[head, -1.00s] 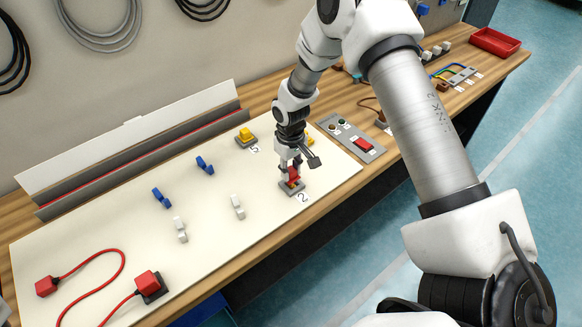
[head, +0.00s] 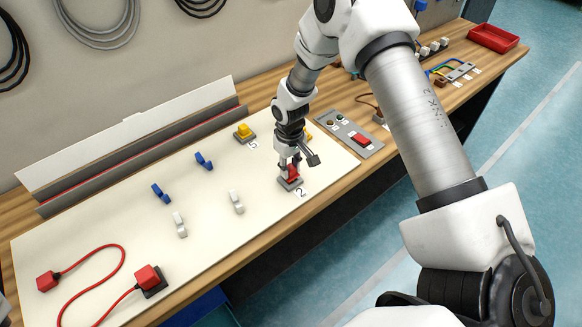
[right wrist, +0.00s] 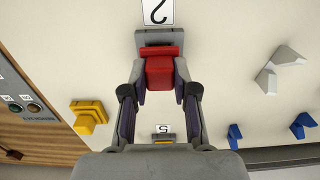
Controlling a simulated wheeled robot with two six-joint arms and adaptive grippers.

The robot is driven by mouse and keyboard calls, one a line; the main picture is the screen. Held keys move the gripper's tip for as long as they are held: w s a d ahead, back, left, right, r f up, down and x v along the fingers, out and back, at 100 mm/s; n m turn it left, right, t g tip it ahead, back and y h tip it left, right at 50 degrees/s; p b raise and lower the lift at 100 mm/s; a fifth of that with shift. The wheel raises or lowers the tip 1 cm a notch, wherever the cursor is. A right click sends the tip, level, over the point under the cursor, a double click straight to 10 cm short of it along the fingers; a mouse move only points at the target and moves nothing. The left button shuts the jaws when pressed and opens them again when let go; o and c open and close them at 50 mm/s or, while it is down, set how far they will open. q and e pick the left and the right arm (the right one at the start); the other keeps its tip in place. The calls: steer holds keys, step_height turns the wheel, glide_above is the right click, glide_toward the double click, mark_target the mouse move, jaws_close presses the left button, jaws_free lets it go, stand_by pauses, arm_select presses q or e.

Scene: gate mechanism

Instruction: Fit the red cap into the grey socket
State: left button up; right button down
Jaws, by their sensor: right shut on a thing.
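The red cap (head: 292,174) is between the fingertips of my right gripper (head: 290,165), at the grey socket (head: 290,185) beside the label "2" near the front right of the cream board. In the right wrist view my right gripper (right wrist: 160,92) is shut on the sides of the red cap (right wrist: 160,72). The cap's wider red edge overlaps the grey socket (right wrist: 158,38). I cannot tell whether the cap is seated or just resting on it. My left gripper does not show.
A yellow cap (head: 245,134) sits in a grey base by label "5". Blue hooks (head: 204,162) and white hooks (head: 237,202) stand on the board (head: 110,225). A red plug and cable (head: 148,279) lie front left. A switch panel (head: 350,134) is right of the board.

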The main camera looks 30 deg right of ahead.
steer(key=shift+s+f+b, duration=0.1)
steer(key=shift+f+b, duration=0.35)
steer(key=shift+f, duration=0.55)
stand_by(1.2)
steer(key=c, duration=0.8)
jaws_free()
step_height(320, 180, up, 12)
